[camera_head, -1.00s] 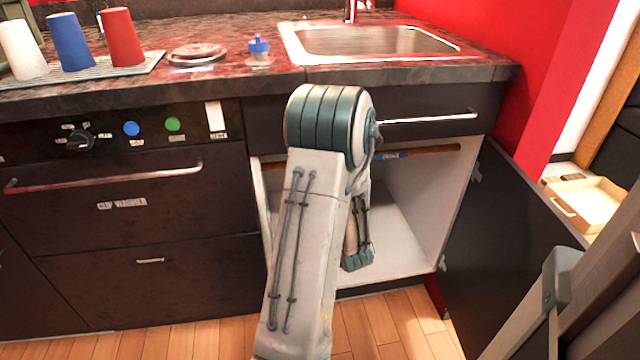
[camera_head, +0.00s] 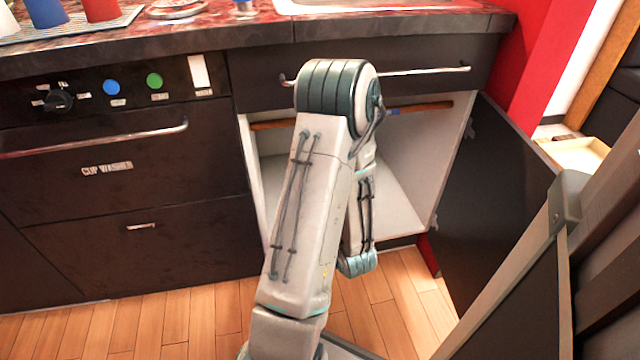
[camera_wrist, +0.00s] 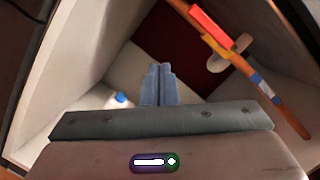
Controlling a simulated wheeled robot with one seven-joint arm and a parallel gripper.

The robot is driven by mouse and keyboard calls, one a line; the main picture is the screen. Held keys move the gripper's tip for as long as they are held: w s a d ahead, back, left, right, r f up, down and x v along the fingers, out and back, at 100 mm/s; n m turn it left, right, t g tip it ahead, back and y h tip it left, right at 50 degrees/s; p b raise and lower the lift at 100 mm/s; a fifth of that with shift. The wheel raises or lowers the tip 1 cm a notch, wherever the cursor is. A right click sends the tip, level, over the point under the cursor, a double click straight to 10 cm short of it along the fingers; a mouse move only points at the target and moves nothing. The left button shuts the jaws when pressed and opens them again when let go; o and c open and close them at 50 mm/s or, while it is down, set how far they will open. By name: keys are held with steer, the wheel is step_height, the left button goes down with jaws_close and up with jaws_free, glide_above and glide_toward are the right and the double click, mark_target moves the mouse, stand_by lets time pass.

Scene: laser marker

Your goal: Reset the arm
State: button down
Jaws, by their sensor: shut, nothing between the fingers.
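My gripper (camera_wrist: 157,84) shows in the wrist view, its two blue-grey fingers together and empty. It points into the open sink cabinet (camera_wrist: 105,62). In the head view my arm stands in front of this cabinet, whose pale interior (camera_head: 400,190) shows beside it; my gripper is hidden there behind my own arm. The cabinet's dark door (camera_head: 500,210) stands open on the right.
An orange-brown bar (camera_wrist: 265,85) with red, yellow and blue parts crosses the cabinet. A small white and blue object (camera_wrist: 121,99) is inside on the left. The cup washer (camera_head: 130,180) is left of the cabinet. The wooden floor (camera_head: 150,325) in front is clear.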

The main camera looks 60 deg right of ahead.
steer(key=shift+p+v, duration=0.85)
steer(key=shift+p, duration=0.05)
steer(key=shift+w+a, duration=0.1)
